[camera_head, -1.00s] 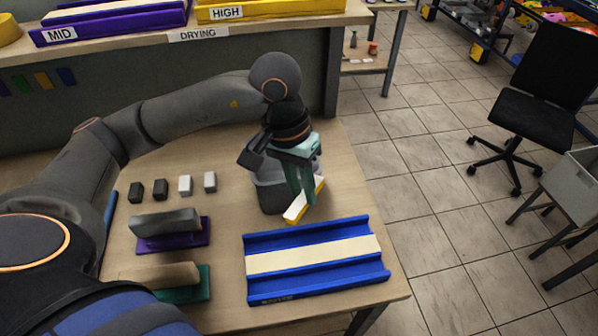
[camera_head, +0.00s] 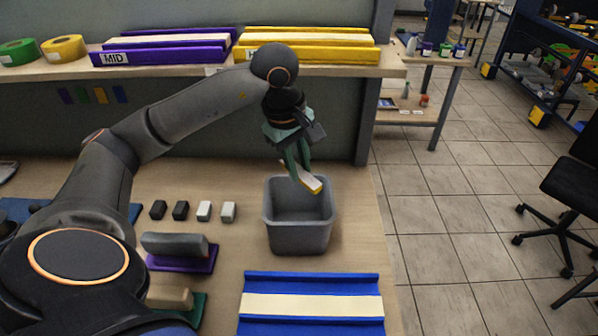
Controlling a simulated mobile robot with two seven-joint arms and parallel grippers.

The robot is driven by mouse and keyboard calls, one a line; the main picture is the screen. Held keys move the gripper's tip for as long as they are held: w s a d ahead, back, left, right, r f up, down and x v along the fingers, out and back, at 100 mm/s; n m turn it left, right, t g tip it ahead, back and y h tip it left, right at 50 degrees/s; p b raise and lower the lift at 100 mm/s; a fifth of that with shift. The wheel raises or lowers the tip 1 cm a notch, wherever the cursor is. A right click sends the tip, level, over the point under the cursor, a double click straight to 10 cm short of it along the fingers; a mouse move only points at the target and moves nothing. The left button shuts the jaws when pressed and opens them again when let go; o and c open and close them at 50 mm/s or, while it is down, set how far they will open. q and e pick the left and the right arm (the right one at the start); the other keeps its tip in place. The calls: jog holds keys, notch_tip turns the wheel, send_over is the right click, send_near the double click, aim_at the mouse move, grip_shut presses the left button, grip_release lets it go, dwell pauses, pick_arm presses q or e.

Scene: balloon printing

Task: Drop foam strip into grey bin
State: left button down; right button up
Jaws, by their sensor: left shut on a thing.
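The foam strip (camera_head: 312,184) is a small white and yellow piece. My left gripper (camera_head: 303,170) is shut on it and holds it tilted above the back right part of the grey bin. The grey bin (camera_head: 298,238) stands upright on the wooden table, and its open inside looks empty where I can see it. The gripper's fingers hide part of the strip and of the bin's back rim. My right gripper is not in view.
A blue tray (camera_head: 310,327) with a cream strip lies in front of the bin. Several small grey, black and white blocks (camera_head: 204,211) stand to the left. A purple-based block (camera_head: 182,256) lies nearer. A shelf (camera_head: 390,64) with purple and yellow trays runs behind.

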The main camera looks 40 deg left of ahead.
pick_arm(q)
jog(key=shift+w+a+r+n, duration=0.1)
jog(key=shift+a+r+n, duration=0.1)
jog(key=shift+a+n, duration=0.25)
jog(key=shift+a+r+n, duration=0.15)
jog(key=shift+a+n, duration=0.3)
jog(key=shift+a, duration=0.1)
jog(key=b+x, duration=0.2)
jog(key=x, duration=0.1)
jog(key=s+b+x, duration=0.1)
jog(key=b+x, duration=0.1)
jog(key=b, duration=0.1)
jog(key=shift+f, duration=0.5)
jog(key=c, duration=0.7)
grip_release()
jog(key=shift+o, duration=0.2)
jog(key=shift+r, duration=0.1)
